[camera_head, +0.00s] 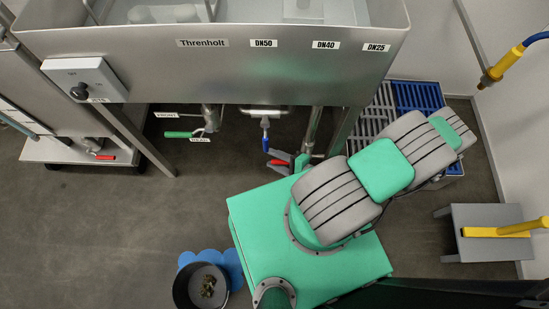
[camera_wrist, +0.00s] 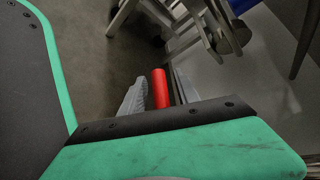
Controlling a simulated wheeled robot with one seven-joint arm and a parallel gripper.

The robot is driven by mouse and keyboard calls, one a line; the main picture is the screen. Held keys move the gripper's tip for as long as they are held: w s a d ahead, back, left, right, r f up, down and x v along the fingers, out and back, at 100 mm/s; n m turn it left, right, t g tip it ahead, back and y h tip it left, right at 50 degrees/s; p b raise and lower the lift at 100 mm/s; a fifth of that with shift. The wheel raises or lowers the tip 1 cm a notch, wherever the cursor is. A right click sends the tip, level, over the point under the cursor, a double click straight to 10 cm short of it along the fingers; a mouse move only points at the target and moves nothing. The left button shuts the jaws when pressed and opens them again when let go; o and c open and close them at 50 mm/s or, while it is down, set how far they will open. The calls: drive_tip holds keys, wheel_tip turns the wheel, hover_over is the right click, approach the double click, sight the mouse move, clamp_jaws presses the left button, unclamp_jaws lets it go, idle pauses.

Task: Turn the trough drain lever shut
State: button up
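A steel trough (camera_head: 215,50) labelled Threnholt, DN50, DN40 and DN25 fills the top of the head view. Under it are a green lever (camera_head: 178,134), a blue-handled lever (camera_head: 266,145) hanging down, and a red lever (camera_head: 279,162) at the pipe nearest my arm. My gripper (camera_head: 280,163) is at the red lever, one finger on each side of it. The wrist view shows the red handle (camera_wrist: 160,88) between the fingers, with what look like narrow gaps. The gripper looks open; firm contact is not visible. The red lever's valve body is mostly hidden.
A switch box (camera_head: 85,78) is on the trough's left front. A cart with another red lever (camera_head: 105,157) stands at left. A black bucket (camera_head: 200,288) is on the floor. A grey step (camera_head: 490,232) is at right. Floor at left is clear.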

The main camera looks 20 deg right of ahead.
drive_tip(key=p+v, duration=0.1)
drive_tip(key=v, duration=0.7)
drive_tip(key=shift+p, duration=0.35)
drive_tip(key=shift+w, duration=0.1)
